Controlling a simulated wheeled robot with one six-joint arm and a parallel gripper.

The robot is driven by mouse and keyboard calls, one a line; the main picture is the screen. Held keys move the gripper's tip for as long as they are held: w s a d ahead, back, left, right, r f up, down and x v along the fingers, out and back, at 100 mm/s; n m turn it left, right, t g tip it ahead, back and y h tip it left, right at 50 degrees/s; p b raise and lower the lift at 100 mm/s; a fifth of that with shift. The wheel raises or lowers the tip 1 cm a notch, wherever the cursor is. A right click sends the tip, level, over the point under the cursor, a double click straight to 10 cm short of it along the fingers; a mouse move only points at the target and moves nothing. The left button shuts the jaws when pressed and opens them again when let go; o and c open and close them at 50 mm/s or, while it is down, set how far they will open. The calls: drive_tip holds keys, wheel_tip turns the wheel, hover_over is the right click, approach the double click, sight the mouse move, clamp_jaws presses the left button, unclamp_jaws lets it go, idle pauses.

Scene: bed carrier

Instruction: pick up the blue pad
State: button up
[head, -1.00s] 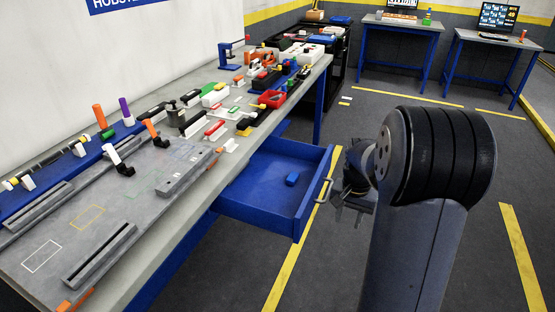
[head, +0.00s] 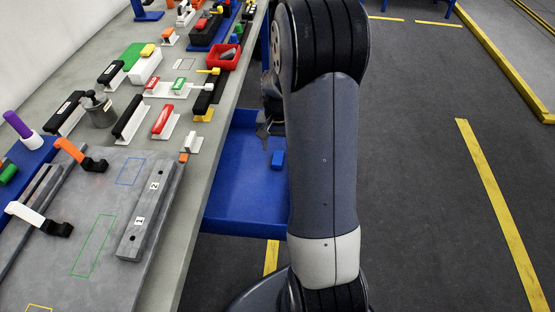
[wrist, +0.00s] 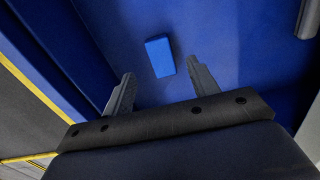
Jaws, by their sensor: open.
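The blue pad (head: 278,159) is a small bright blue block lying in the open blue drawer (head: 235,190). In the wrist view the pad (wrist: 160,56) lies on the drawer floor, beyond my fingertips and nearer the right finger. My gripper (wrist: 158,85) is open with nothing between its fingers. In the head view my gripper (head: 266,128) is partly hidden behind my arm, at the drawer and close to the pad. How high it is above the drawer floor I cannot tell.
The grey workbench (head: 190,215) stands left of the drawer, crowded with clamps, handles and a red bin (head: 224,57). Drawer walls rise around the pad. Floor to the right is clear.

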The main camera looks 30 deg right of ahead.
sight(277, 161)
drive_tip(key=f, duration=0.4)
drive_tip(key=shift+s+a+f, duration=0.25)
drive_tip(key=shift+s+a, duration=0.05)
drive_tip(key=shift+a, duration=0.05)
drive_tip(key=shift+f, duration=0.45)
drive_tip(key=c, duration=1)
drive_tip(key=shift+o, duration=0.2)
